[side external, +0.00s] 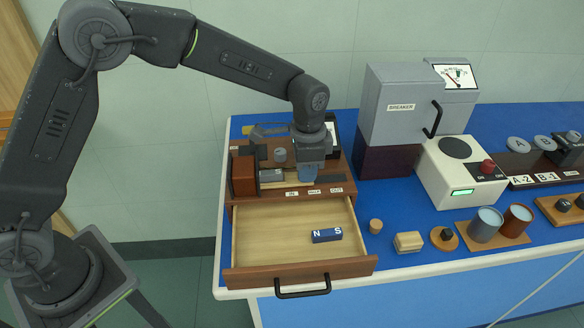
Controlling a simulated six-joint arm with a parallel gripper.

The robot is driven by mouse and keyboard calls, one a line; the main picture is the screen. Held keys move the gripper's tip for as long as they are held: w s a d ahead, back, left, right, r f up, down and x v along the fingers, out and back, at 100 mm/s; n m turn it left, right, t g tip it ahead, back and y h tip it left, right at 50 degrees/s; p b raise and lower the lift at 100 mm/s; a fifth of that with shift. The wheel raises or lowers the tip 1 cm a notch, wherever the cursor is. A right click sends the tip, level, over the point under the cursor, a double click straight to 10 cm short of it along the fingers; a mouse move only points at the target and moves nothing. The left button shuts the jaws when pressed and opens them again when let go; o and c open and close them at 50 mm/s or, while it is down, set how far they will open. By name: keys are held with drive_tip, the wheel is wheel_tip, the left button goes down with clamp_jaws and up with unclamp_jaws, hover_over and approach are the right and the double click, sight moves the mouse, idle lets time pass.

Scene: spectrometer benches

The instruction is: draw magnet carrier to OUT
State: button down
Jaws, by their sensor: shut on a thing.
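The brown wooden unit (325,183) carries labels IN, HALF and OUT along its front edge, from left to right. A grey bar (271,175), apparently part of the magnet carrier, sticks out from a reddish-brown block (243,176) at the left. My gripper (309,173) points down over the unit, above the HALF label. It is shut on a blue-grey piece at the right end of the bar, apparently the carrier's handle. My gripper hides much of this piece and the grip itself.
The drawer (295,268) below stands open, with a blue N-S magnet (327,235) inside. A white device (460,180), small wooden pieces and two cups (486,224) stand further right on the blue bench.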

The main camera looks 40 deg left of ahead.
sight(335, 179)
drive_tip(key=w+d, duration=0.4)
drive_tip(key=shift+w+d, duration=0.3)
drive_tip(key=shift+w, duration=0.05)
drive_tip(key=shift+r, duration=0.1)
drive_tip(key=c, duration=1)
unclamp_jaws()
wheel_tip(335, 179, up, 14)
drive_tip(key=shift+s, duration=0.1)
